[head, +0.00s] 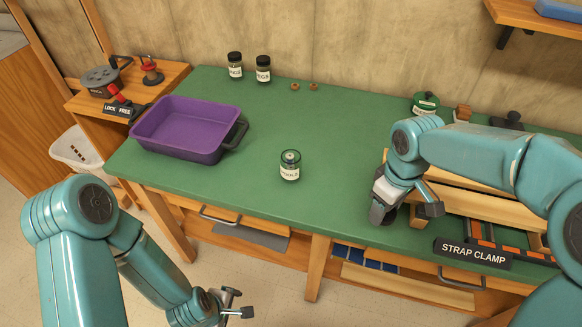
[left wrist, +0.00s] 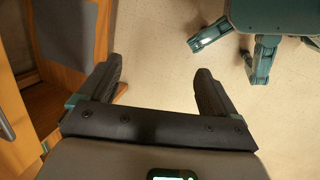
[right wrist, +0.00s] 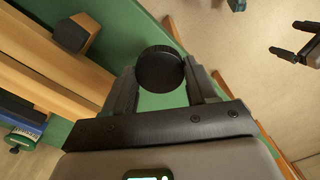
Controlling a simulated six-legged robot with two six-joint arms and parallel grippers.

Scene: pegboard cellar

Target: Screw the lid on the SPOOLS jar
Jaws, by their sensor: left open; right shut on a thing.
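A small glass jar (head: 290,168) with a pale label stands upright near the middle of the green bench. Its label is too small to read surely, and its top shows no black lid. My right gripper (head: 384,208) is at the bench's front, right of the jar and apart from it. In the right wrist view it is shut on a round black lid (right wrist: 160,70), held between the fingertips. My left gripper (head: 234,302) is low in front of the bench. In the left wrist view (left wrist: 155,88) it is open and empty, with floor behind it.
A purple tray (head: 184,153) stands at the left of the green bench (head: 260,200). Two black-lidded jars (head: 263,69) stand at the back. A strap clamp with wooden boards (head: 470,208) takes up the right. Bench around the middle jar is clear.

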